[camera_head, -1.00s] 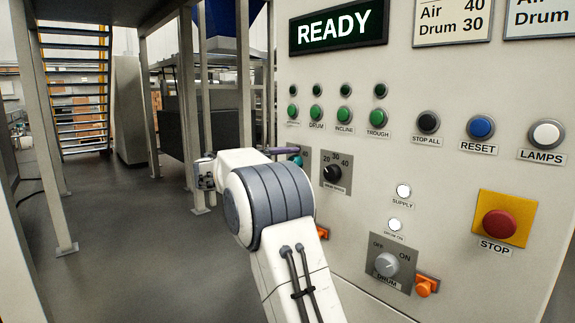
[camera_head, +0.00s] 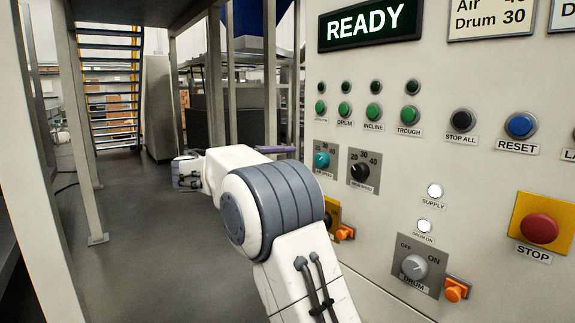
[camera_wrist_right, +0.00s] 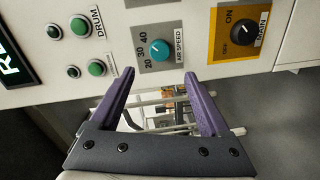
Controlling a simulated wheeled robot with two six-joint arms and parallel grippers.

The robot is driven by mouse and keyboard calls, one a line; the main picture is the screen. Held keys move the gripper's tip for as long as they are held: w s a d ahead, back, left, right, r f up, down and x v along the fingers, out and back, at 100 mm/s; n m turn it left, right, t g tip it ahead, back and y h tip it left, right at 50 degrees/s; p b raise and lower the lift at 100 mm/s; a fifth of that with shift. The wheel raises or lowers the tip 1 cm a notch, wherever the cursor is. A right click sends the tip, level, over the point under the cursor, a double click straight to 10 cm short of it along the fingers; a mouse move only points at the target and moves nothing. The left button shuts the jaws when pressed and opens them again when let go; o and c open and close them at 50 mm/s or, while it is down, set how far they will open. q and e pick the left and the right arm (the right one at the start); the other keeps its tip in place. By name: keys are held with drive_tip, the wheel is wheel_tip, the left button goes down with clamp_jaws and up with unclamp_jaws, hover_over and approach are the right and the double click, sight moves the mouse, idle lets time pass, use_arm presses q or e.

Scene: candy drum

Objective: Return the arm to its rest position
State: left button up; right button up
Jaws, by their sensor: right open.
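My right arm reaches up from the lower middle of the head view, in front of the control panel (camera_head: 465,200). Its right gripper (camera_wrist_right: 158,75) shows two purple fingers in the wrist view, spread apart with nothing between them. One purple finger (camera_head: 276,150) shows in the head view, left of the panel and apart from it; the rest of the gripper is hidden behind my arm. The teal air speed knob (camera_head: 321,160) is just right of the finger and also shows beyond the fingers in the wrist view (camera_wrist_right: 160,50). My left gripper is not in view.
The panel carries green buttons (camera_head: 373,111), a black drum speed knob (camera_head: 360,172), a drum switch (camera_head: 414,267) and a red stop button (camera_head: 539,228). A yellow-plated main switch (camera_wrist_right: 243,32) is near the right finger in the wrist view. Open floor (camera_head: 150,250) lies left, with metal posts (camera_head: 83,130).

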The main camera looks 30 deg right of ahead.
idle(0.3)
drive_tip(key=s+a+f+n+t+y, duration=0.1)
drive_tip(key=s+a+f+n+y, duration=0.3)
drive_tip(key=s+a+f+y, duration=0.5)
drive_tip(key=s+a+f+n+y, duration=0.4)
drive_tip(key=s+a+f, duration=0.8)
drive_tip(key=a, duration=0.4)
drive_tip(key=s+a+f+n+g+y, duration=0.1)
drive_tip(key=s+a+f+y, duration=0.15)
drive_tip(key=s, duration=0.35)
drive_tip(key=s+a+f+g+y, duration=0.1)
drive_tip(key=s+a+f+y, duration=0.1)
drive_tip(key=s+a+f, duration=0.35)
wheel_tip(320, 180, up, 18)
drive_tip(key=s+p, duration=0.2)
drive_tip(key=p, duration=1.4)
drive_tip(key=shift+s+d+f, duration=0.25)
drive_tip(key=shift+s+d, duration=0.05)
drive_tip(key=shift+d, duration=0.05)
